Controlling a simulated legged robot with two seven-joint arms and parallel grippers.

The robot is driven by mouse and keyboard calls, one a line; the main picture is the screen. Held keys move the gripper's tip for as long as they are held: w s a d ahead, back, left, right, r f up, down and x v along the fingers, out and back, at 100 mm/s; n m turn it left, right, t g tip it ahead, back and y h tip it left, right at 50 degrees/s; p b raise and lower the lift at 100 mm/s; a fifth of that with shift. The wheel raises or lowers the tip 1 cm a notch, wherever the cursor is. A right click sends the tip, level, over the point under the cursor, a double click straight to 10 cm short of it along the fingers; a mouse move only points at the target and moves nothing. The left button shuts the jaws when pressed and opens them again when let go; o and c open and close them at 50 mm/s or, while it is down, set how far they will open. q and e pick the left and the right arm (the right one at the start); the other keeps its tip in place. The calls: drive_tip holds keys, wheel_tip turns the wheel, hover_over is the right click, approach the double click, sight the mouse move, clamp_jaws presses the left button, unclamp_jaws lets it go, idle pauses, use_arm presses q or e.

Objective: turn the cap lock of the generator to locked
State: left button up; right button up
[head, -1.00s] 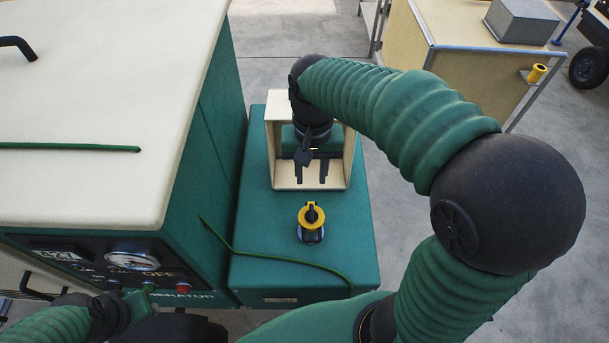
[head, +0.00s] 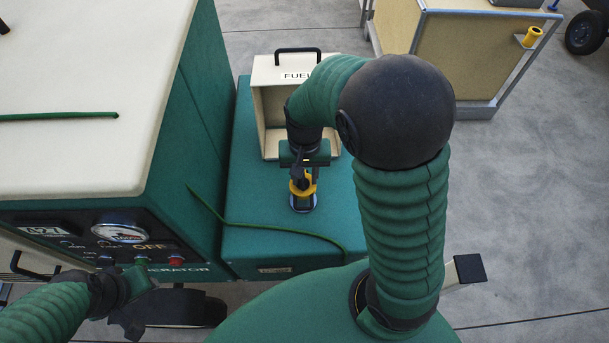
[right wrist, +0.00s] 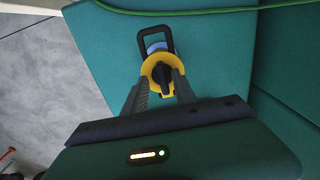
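The cap lock is a yellow ring (head: 300,188) with a black knob, on the green tank block (head: 240,215) beside the generator (head: 172,165). In the right wrist view its yellow ring (right wrist: 157,61) and black knob (right wrist: 162,79) show clearly, with a dark loop beyond them. My right gripper (head: 303,177) is over the lock and partly hides it in the head view. In the wrist view its two fingers (right wrist: 163,86) are apart, one on each side of the knob. I cannot tell whether they touch it. My left gripper (head: 137,300) is by the generator's front panel.
A cream box marked FUEL (head: 266,75) with a black handle stands open behind the lock. A green cord (head: 265,228) lies across the block. The panel (head: 120,233) carries a gauge and the word OFF. A wooden crate (head: 460,60) stands at the back right on open floor.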

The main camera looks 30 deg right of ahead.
drive_tip(key=shift+w+a, duration=0.15)
drive_tip(key=shift+a, duration=0.2)
drive_tip(key=shift+c, duration=0.4)
drive_tip(key=c, duration=0.5)
clamp_jaws()
use_arm(q)
drive_tip(key=shift+a, duration=0.2)
use_arm(e)
drive_tip(key=shift+d, duration=0.15)
use_arm(q)
drive_tip(key=shift+a+r, duration=0.1)
use_arm(e)
drive_tip(key=shift+r, duration=0.1)
